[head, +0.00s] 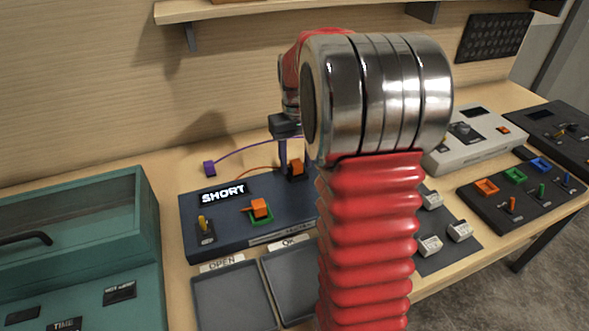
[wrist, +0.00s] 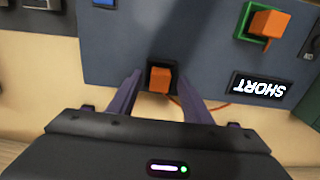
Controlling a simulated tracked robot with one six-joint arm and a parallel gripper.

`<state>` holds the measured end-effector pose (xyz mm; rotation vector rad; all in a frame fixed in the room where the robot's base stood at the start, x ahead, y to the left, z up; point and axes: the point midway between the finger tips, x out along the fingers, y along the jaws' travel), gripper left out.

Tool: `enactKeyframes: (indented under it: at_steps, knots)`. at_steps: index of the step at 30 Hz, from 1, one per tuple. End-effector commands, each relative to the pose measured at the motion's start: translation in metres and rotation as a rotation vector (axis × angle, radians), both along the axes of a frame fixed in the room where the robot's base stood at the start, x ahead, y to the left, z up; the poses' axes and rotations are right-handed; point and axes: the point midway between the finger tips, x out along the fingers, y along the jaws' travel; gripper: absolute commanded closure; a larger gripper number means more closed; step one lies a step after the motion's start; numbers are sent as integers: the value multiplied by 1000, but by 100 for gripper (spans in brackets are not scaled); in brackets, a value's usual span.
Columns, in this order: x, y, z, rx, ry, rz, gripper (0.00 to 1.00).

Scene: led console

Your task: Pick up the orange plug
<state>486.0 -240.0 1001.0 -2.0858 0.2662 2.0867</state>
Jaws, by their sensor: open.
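An orange plug (head: 296,167) sits in a black socket at the back of the dark blue console (head: 290,228). In the wrist view the plug (wrist: 160,80) lies between the two purple fingers of my gripper (wrist: 158,90). The fingers are open, with a gap on each side of the plug. In the head view my gripper (head: 283,152) points down beside the plug, partly hidden by my arm. A second orange piece (head: 260,208) sits in a green-framed socket near the console's front; it also shows in the wrist view (wrist: 267,23).
The console display (head: 223,193) reads SHORT, near a yellow toggle (head: 203,223). A purple plug (head: 209,168) with a purple cable lies behind the console. Grey OPEN (head: 232,298) and OK (head: 288,285) trays lie in front. A teal box (head: 75,240) stands left.

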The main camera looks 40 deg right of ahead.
Motion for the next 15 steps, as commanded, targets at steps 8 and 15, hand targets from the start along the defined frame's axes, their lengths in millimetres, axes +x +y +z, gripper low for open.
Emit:
enactKeyframes:
  at_steps: [8, 15]
  knots:
    - [0, 0, 0, 0, 0, 0, 56]
    - [0, 0, 0, 0, 0, 1, 73]
